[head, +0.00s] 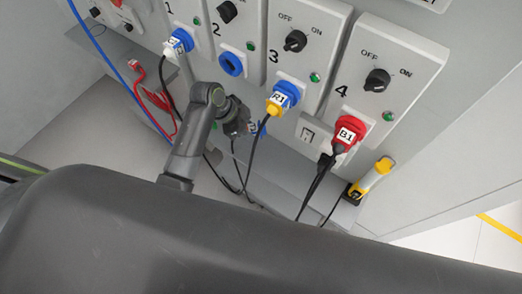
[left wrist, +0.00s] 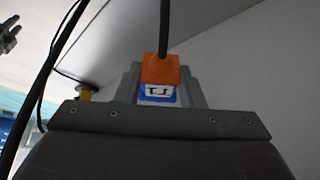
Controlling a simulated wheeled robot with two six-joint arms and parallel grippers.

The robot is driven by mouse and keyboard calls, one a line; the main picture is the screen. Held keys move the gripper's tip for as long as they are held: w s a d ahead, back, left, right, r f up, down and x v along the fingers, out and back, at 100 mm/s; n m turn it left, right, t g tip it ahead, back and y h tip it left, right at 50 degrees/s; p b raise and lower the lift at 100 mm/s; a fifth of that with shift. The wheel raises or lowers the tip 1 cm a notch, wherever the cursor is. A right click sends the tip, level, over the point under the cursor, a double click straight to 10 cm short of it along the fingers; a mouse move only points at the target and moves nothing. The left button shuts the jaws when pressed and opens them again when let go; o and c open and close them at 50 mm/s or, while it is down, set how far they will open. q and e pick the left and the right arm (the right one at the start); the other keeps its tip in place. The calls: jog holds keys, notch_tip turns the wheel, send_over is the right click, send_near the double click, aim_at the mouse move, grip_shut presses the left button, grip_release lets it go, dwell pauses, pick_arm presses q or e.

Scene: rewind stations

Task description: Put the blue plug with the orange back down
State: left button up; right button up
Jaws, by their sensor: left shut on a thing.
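The blue plug with the orange back (left wrist: 160,72) shows in the left wrist view, with a white label on its blue part and a black cable rising from its orange end. My left gripper (left wrist: 158,92) is shut on it, with the jaws around its blue part. In the head view my left gripper (head: 238,118) is in front of the panels, below station 2. There only a small blue and white bit of the plug (head: 253,128) shows beside the jaws, and its orange back is hidden. My right gripper is not in view.
A grey ledge (head: 287,178) runs below the panels. Station 2's blue socket (head: 231,64) is empty. A blue and yellow plug (head: 283,97) sits at station 3, a red plug (head: 349,131) at station 4. A yellow and white plug (head: 375,175) is at the ledge's right end. Black cables hang near my gripper.

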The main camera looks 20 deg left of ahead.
pick_arm(q)
notch_tip(320, 180, down, 9)
jog(key=shift+f, duration=0.1)
dwell(0.3)
jog(key=shift+b, duration=0.35)
jog(key=o, duration=1.1)
jog(key=shift+f, duration=0.1)
jog(key=p+v, duration=0.1)
jog(key=v, duration=1.1)
jog(key=shift+s, duration=0.1)
